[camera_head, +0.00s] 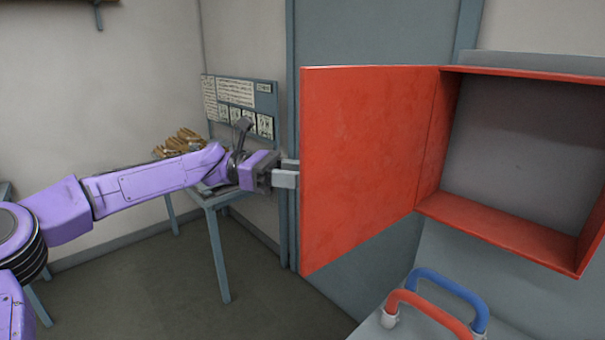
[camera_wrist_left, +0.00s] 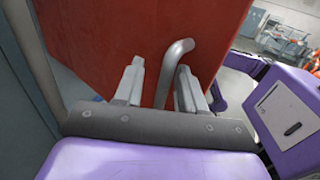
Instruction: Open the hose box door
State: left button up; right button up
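The red hose box (camera_head: 507,219) on the right has its door (camera_head: 365,160) swung wide out to the left, showing a grey, empty-looking interior. My left gripper (camera_head: 287,174) is at the door's free left edge. In the left wrist view, its two fingers (camera_wrist_left: 158,88) stand apart on either side of a bent grey handle (camera_wrist_left: 174,65) on the red door (camera_wrist_left: 110,40). The handle lies closer to the right finger; a gap shows on the left. The handle is hidden in the head view. My right gripper is in neither view.
A blue-grey table (camera_head: 218,200) with brown items (camera_head: 180,143) stands behind my left arm, below a notice board (camera_head: 238,105). Red (camera_head: 430,310) and blue (camera_head: 455,288) curved tubes rise below the box. The floor at lower middle is clear.

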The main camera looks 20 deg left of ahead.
pick_arm(q)
jog(key=a+b, duration=0.3)
jog(key=a, duration=0.7)
jog(key=shift+s+a, duration=0.25)
jog(key=shift+s, duration=0.05)
jog(key=shift+a+f, duration=0.1)
jog(key=shift+a, duration=0.05)
